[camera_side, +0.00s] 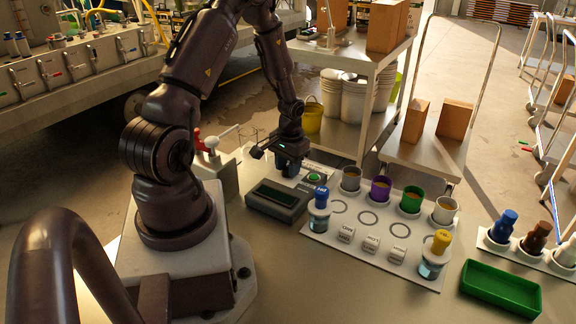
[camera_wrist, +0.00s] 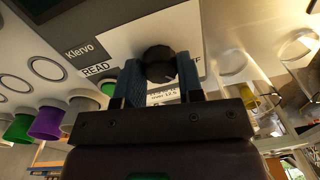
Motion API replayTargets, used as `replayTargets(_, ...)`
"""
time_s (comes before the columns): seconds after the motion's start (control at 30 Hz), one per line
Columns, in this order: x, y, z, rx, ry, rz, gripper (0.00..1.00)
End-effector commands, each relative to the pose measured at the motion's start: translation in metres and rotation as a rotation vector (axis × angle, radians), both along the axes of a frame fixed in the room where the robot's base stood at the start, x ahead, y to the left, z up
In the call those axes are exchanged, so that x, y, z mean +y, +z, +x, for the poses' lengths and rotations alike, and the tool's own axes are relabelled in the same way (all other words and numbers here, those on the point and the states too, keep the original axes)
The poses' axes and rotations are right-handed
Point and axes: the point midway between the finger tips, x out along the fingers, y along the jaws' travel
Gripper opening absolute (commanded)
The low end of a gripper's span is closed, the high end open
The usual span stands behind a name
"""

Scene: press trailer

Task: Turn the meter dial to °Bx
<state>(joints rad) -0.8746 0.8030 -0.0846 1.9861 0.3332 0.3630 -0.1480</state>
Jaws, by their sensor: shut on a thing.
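The meter (camera_side: 278,201) is a grey box with a dark display, on the bench beside my arm's base. In the wrist view its face shows a white label plate (camera_wrist: 128,38) with "Klervo" and "READ"; an "F" shows right of the dial. The black round dial (camera_wrist: 160,64) sits between the blue fingers of my gripper (camera_wrist: 160,84), which is shut on it. A pale pointer mark is faintly visible on the dial. Most scale markings are hidden or too small to read; I cannot make out °Bx. In the side view my gripper (camera_side: 288,168) points down at the meter and hides the dial.
A green button (camera_side: 314,178) is close right of my gripper. A white board (camera_side: 325,222) holds several coloured cups, a blue-capped bottle (camera_side: 320,205) and a yellow-capped bottle (camera_side: 435,255). A green tray (camera_side: 500,288) lies front right. A red-handled device (camera_side: 210,150) stands behind my base.

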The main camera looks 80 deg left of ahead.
Motion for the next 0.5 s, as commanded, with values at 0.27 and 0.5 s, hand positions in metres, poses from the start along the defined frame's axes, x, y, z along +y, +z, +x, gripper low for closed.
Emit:
replayTargets(0.27, 0.0001, 0.0008, -0.0007, 0.001, -0.263, 0.001, 0.11)
replayTargets(0.5, -0.0004, 0.0009, -0.0007, 0.000, -0.469, 0.000, 0.11)
